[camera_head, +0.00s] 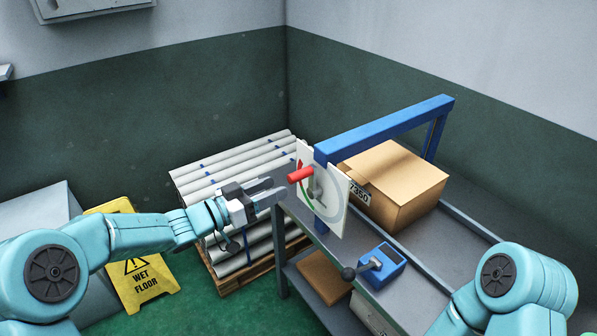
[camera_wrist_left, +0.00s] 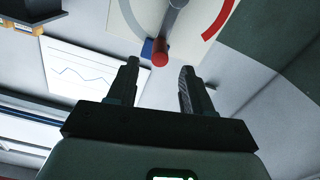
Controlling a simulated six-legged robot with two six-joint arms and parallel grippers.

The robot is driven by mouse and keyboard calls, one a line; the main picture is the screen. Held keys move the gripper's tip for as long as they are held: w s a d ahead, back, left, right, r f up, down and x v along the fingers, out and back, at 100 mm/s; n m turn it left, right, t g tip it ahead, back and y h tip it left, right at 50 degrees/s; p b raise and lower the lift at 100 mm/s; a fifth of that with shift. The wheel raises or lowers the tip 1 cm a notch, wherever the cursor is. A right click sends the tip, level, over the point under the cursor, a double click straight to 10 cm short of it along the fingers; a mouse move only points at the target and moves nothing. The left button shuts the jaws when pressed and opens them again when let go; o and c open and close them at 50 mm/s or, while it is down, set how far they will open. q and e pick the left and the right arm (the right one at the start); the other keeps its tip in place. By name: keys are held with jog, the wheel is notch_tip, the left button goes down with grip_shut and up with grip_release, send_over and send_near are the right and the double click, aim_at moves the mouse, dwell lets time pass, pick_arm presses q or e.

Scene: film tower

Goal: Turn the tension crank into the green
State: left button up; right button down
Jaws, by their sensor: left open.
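The tension crank has a red handle (camera_head: 300,174) on a grey arm, in front of a white dial plate (camera_head: 333,212) on a blue frame. In the head view the dial shows a red band near its upper left and a green band lower. My left gripper (camera_head: 272,190) is open and empty, just left of the red handle. In the left wrist view the red handle (camera_wrist_left: 160,54) lies ahead between the tips of my open left gripper (camera_wrist_left: 159,69); contact is not visible. The dial's red arc (camera_wrist_left: 220,17) shows there. My right gripper is out of view.
A cardboard box (camera_head: 392,185) stands behind the dial on the grey bench. A blue device with a black-knobbed lever (camera_head: 380,266) sits in front. Stacked pipes (camera_head: 232,165) and a yellow wet floor sign (camera_head: 140,274) stand left.

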aim_at(289, 180)
pick_arm(q)
jog(key=d, duration=0.1)
jog(key=w+d, duration=0.1)
jog(key=d+p, duration=0.1)
jog(key=shift+w+d+r, duration=0.2)
jog(key=shift+w+r, duration=0.1)
jog(key=shift+r, duration=0.05)
jog(key=w+d, duration=0.1)
jog(key=w+d+f, duration=0.1)
jog(key=w, duration=0.1)
jog(key=shift+w+d+p, duration=0.1)
jog(key=shift+d+p, duration=0.2)
jog(key=shift+d, duration=0.05)
jog(key=shift+s+d+r, duration=0.2)
jog(key=shift+s+r, duration=0.1)
jog(key=shift+r, duration=0.05)
jog(key=shift+w+f, duration=0.25)
jog(key=shift+w, duration=0.1)
jog(key=shift+w+f, duration=0.1)
jog(key=shift+w, duration=0.05)
jog(key=c, duration=0.4)
jog(key=shift+s, duration=0.2)
jog(key=c, duration=0.5)
jog(key=shift+s+d+r, duration=0.1)
jog(key=shift+r, duration=0.1)
grip_shut()
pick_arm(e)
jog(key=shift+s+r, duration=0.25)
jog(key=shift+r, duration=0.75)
